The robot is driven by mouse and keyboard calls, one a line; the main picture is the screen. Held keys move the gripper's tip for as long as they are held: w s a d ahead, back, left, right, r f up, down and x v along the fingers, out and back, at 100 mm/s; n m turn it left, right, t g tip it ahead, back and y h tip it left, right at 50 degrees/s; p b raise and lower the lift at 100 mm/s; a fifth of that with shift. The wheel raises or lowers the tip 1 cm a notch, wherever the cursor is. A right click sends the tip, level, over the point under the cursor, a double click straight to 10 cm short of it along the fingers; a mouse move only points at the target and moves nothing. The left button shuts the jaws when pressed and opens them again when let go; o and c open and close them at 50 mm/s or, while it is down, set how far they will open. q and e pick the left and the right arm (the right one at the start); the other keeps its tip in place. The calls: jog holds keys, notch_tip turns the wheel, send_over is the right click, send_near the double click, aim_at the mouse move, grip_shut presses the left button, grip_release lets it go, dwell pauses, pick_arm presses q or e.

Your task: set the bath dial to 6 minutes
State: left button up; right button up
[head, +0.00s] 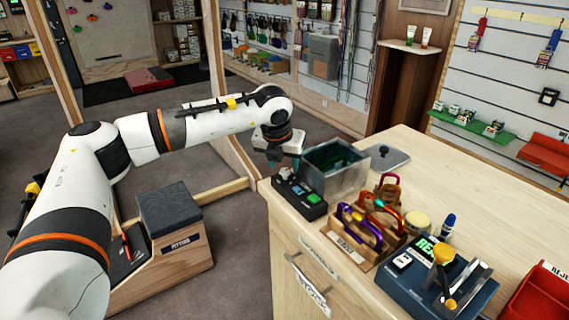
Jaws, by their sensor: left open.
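The bath is a grey metal tank (345,181) with dark greenish contents, standing open near the counter's left end. A black control box (312,211) sits against its front left side, with a small lit green part and some small light marks on top. My left gripper (284,166) hangs fingers down just above the far left end of this box. The gripper is open, with nothing seen between the fingers. I cannot make out the dial or its setting; the gripper covers that end of the box. My right gripper is out of view.
A grey lid (388,157) lies behind the bath. A wooden rack (350,246) of coloured carabiners stands to the right of the box, close by. Beyond it are a round tub (417,222), a blue marker (447,226), a blue tester (425,287) and a red bin (541,298).

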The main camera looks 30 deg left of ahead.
pick_arm(q)
jog(key=shift+x, duration=1.1)
jog(key=c, duration=1)
jog(key=shift+a+f+m+h+b, duration=0.15)
jog(key=shift+m+h+b, duration=0.25)
jog(key=shift+m, duration=0.5)
jog(key=m+h, duration=0.1)
jog(key=m, duration=0.2)
jog(key=shift+r, duration=0.2)
jog(key=o, duration=1)
